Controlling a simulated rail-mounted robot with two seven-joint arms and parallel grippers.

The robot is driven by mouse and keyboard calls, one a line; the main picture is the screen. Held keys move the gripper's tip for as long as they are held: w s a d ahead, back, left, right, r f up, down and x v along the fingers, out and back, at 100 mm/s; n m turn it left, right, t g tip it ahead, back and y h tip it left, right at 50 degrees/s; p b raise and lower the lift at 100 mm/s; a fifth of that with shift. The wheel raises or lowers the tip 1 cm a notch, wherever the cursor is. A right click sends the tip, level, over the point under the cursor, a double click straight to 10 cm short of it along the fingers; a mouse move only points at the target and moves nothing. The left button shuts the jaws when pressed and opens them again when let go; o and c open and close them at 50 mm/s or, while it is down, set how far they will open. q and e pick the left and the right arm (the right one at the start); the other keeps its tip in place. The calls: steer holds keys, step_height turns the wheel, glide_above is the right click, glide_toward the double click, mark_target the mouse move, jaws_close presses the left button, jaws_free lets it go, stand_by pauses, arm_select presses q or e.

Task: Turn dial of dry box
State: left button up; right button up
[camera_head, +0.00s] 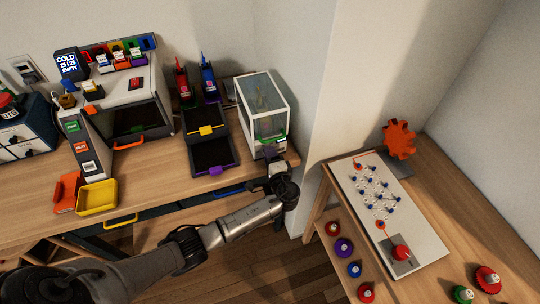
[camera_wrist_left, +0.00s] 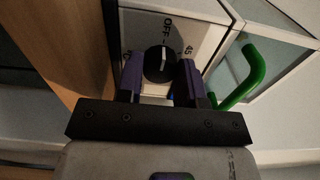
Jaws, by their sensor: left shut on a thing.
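The dry box (camera_head: 263,105) is a white-framed box with clear panels and a green handle, at the right end of the shelf bench in the head view. Its dial (camera_wrist_left: 158,64) is a black round knob with a white pointer line in the left wrist view. "OFF" is printed above it and "45" to its right. My left gripper (camera_wrist_left: 160,80) has its two purple fingers on either side of the dial, shut on it. In the head view the left gripper (camera_head: 272,168) is at the box's lower front, hiding the dial. My right gripper is not in view.
The green handle (camera_wrist_left: 248,75) is close to the right of my fingers. The wooden bench edge (camera_wrist_left: 70,50) runs along the left. Black trays (camera_head: 212,155) stand left of the box. A wooden table with a white board (camera_head: 400,222) is at the right.

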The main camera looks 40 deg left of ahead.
arm_select(q)
steer(key=m+p, duration=0.2)
steer(key=shift+r+m, duration=0.2)
steer(key=shift+m, duration=0.1)
steer(key=m+p, duration=0.5)
steer(key=m, duration=0.2)
steer(key=shift+f, duration=0.1)
steer(key=shift+m+p, duration=0.55)
steer(key=shift+m, duration=0.35)
steer(key=shift+f, duration=0.1)
steer(key=o, duration=0.9)
steer(key=shift+d, duration=0.1)
